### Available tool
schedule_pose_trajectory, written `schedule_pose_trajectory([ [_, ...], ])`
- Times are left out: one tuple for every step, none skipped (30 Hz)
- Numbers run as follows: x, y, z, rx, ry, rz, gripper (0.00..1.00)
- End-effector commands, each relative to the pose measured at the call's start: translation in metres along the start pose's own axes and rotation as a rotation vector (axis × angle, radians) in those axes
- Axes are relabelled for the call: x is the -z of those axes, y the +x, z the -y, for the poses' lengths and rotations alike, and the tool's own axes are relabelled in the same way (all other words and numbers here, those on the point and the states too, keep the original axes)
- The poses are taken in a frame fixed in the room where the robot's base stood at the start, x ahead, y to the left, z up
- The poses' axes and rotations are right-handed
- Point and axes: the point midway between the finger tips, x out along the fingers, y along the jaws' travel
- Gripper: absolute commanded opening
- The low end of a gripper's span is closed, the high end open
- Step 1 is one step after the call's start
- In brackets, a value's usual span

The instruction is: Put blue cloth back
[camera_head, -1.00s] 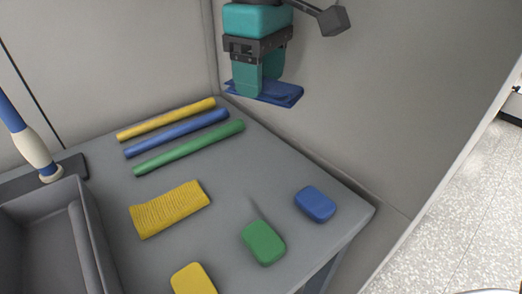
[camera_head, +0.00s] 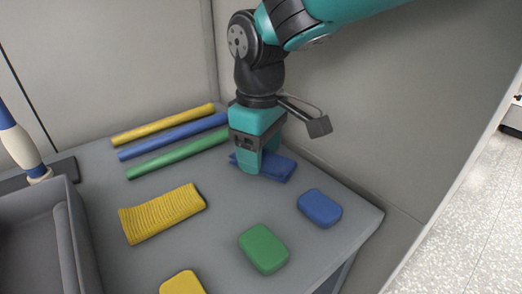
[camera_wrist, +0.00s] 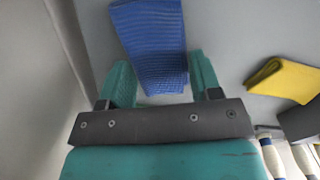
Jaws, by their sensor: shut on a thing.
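The folded blue cloth (camera_head: 279,167) is at the far right part of the grey table, behind the blue block. My gripper (camera_head: 259,164) is shut on it from above, and its fingers hide part of it. The cloth is at or very near the table top; I cannot tell if it touches. In the wrist view the ribbed blue cloth (camera_wrist: 152,40) lies between the two teal fingers and extends beyond them.
A yellow cloth (camera_head: 162,213) lies to the left. Yellow (camera_head: 165,123), blue (camera_head: 172,136) and green (camera_head: 178,153) rods lie behind it. Blue (camera_head: 319,208), green (camera_head: 263,248) and yellow (camera_head: 182,284) blocks are in front. Grey walls stand behind and right; a grey bin (camera_head: 88,235) is left.

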Motion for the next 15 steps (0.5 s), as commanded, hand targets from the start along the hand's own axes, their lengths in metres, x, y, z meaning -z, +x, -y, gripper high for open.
schedule_pose_trajectory([
  [-0.0003,0.0008,0.0000,0.000,0.000,0.002,0.65],
  [-0.0003,0.0008,0.0000,0.001,0.000,0.002,0.72],
  [-0.0003,0.0007,0.0000,0.001,0.000,0.002,0.81],
  [-0.0003,0.0007,0.0000,0.000,0.000,0.002,0.84],
  [-0.0003,0.0006,0.0000,0.000,0.000,0.002,0.84],
  [-0.0003,0.0006,0.0000,0.000,0.000,0.002,0.84],
  [-0.0003,0.0005,-0.0001,0.000,0.000,0.002,0.84],
  [-0.0003,0.0005,-0.0001,0.000,0.000,0.002,0.84],
  [-0.0003,0.0004,-0.0001,0.000,0.001,0.002,0.84],
  [-0.0003,0.0004,-0.0001,0.000,0.000,0.002,0.84],
  [-0.0003,0.0002,-0.0001,0.000,0.000,0.001,0.84],
  [-0.0002,-0.0008,-0.0001,0.000,0.000,0.001,0.84],
  [-0.0001,-0.0023,-0.0002,0.000,0.001,0.001,0.84],
  [0.0000,-0.0044,-0.0002,0.000,0.001,0.000,0.84],
  [0.0001,-0.0086,-0.0003,0.000,0.001,-0.001,0.84],
])
